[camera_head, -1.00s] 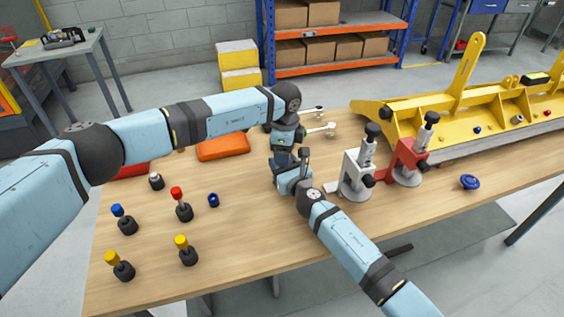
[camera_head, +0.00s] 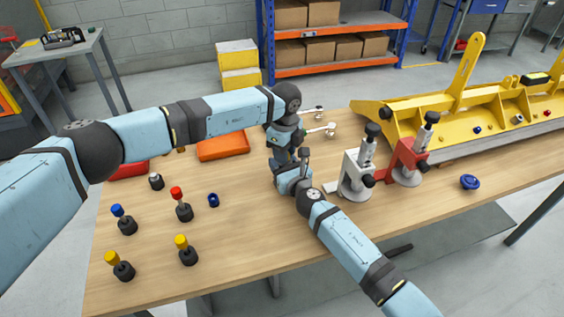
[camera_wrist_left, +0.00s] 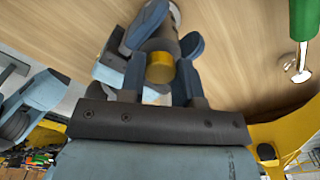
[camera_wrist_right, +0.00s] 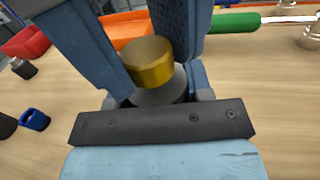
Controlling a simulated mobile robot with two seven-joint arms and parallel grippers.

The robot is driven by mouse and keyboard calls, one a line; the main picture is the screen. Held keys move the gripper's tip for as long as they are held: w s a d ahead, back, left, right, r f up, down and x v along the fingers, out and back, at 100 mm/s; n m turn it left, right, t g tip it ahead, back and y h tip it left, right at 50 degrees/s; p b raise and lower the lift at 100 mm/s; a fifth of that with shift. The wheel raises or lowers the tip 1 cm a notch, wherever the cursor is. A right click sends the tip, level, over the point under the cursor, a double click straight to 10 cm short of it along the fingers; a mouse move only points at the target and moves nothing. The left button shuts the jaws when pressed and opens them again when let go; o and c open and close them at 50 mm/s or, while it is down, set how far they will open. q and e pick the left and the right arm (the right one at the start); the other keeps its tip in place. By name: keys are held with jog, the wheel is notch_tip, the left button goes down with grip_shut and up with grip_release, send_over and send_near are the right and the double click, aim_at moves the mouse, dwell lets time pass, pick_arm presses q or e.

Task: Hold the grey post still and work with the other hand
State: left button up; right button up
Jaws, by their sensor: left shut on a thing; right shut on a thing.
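The grey post (camera_wrist_right: 160,92) stands between my two grippers, with a gold cap (camera_wrist_right: 147,62) on top. The cap also shows in the left wrist view (camera_wrist_left: 160,68). My left gripper (camera_head: 283,160) comes from above and appears shut on the gold cap. My right gripper (camera_head: 292,178) comes from the near side, lower down, and appears shut on the post. In the head view the grippers hide the post almost fully. The exact contact of the fingers is partly hidden.
A white clamp stand (camera_head: 357,175) and a red one (camera_head: 408,162) stand close on the right. Dark knobs with coloured tops, such as the red-topped one (camera_head: 181,205), stand on the left. An orange case (camera_head: 222,146) lies behind. A yellow fixture (camera_head: 450,105) fills the back right.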

pick_arm(q)
jog(key=m, duration=0.5)
jog(key=shift+m, duration=0.4)
jog(key=shift+m, duration=0.7)
jog(key=m, duration=0.7)
jog(key=shift+s+d+m, duration=0.1)
jog(key=shift+m, duration=0.6)
jog(key=m, duration=0.3)
jog(key=shift+s+d, duration=0.1)
jog(key=shift+s, duration=0.05)
jog(key=m, duration=0.6)
jog(key=shift+f+m, duration=0.1)
jog(key=shift+m, duration=0.3)
